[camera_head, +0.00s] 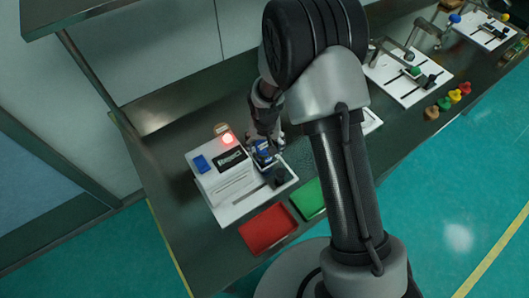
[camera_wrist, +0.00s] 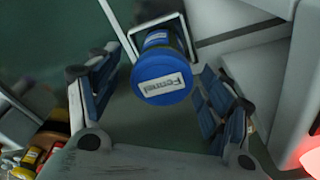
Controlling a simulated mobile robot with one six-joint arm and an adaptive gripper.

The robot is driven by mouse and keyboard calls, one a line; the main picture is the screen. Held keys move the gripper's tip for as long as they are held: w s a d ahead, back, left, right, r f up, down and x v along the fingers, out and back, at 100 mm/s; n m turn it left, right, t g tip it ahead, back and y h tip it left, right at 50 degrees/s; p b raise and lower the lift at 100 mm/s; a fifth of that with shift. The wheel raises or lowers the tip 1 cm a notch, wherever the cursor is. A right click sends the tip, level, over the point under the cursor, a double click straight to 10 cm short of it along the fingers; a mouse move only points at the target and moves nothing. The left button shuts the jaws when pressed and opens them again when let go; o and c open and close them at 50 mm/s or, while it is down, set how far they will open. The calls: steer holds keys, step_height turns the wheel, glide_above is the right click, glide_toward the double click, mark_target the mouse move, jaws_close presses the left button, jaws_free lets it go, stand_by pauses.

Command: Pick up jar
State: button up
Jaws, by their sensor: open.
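The jar (camera_wrist: 160,80) has a round blue lid with a white label reading "Fennel" and a yellow-blue band on its side. It stands at a square metal frame (camera_wrist: 218,36) on the white machine; whether it sits inside the frame is hard to tell. In the head view the jar (camera_head: 263,148) is partly hidden by my gripper (camera_head: 266,140), which points down at it. In the wrist view my gripper (camera_wrist: 158,90) is open, with one finger on each side of the jar and visible gaps to both.
The white machine (camera_head: 228,186) has a blue button (camera_head: 202,163), a black panel (camera_head: 231,158) and a lit red light (camera_head: 228,139). A red tray (camera_head: 268,228) and a green tray (camera_head: 308,198) lie at the front edge. Several small jars (camera_wrist: 28,158) show at lower left in the wrist view.

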steer(key=f, duration=0.1)
steer(key=f+b, duration=0.1)
steer(key=f, duration=0.2)
steer(key=shift+w+a+f, duration=0.1)
steer(key=shift+w+f, duration=0.2)
steer(key=shift+f, duration=0.05)
steer(key=shift+r, duration=0.1)
steer(key=shift+c, duration=0.4)
steer(key=c, duration=1.2)
